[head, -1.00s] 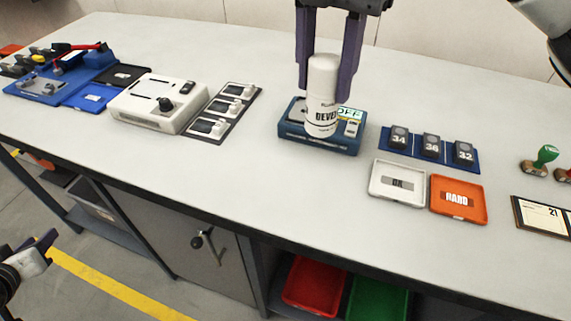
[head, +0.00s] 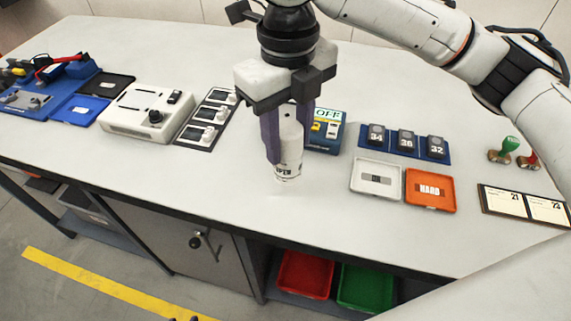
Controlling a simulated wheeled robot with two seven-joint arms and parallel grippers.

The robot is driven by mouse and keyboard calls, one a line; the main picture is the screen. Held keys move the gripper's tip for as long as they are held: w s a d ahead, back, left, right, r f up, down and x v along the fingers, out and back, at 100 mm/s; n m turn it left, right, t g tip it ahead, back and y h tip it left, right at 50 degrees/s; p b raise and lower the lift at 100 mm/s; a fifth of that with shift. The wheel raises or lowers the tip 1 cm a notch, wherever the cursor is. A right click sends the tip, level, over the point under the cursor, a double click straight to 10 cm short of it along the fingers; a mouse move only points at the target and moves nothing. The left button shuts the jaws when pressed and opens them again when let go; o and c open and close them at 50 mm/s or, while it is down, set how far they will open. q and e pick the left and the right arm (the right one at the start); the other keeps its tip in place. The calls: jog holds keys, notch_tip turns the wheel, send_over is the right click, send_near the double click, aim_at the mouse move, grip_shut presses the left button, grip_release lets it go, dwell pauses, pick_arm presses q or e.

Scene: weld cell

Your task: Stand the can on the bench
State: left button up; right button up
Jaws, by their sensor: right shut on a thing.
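The white can (head: 289,158), with dark lettering on its side, is upright near the middle of the bench (head: 200,180). My right gripper (head: 287,140) is shut on the can, its two purple fingers on either side of it. The can's base is at or just above the bench top, in front of the blue scale (head: 327,137); I cannot tell whether it touches. The gripper and can hide part of the scale. My left gripper is out of view.
A white tray (head: 357,186) and an orange tray (head: 430,204) lie to the right, with numbered blocks (head: 406,142) behind. A white device (head: 130,128) and a switch panel (head: 189,132) stand left. Stamps (head: 508,146) and a calendar (head: 500,203) are far right. The bench front is clear.

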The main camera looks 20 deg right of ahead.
aim_at(288, 160)
jog(key=shift+f, duration=2.6)
jog(key=o, duration=1.2)
jog(key=shift+f, duration=0.15)
notch_tip(288, 160, up, 12)
jog(key=shift+a+r+p, duration=0.1)
jog(key=shift+r+p, duration=0.05)
jog(key=shift+p, duration=0.2)
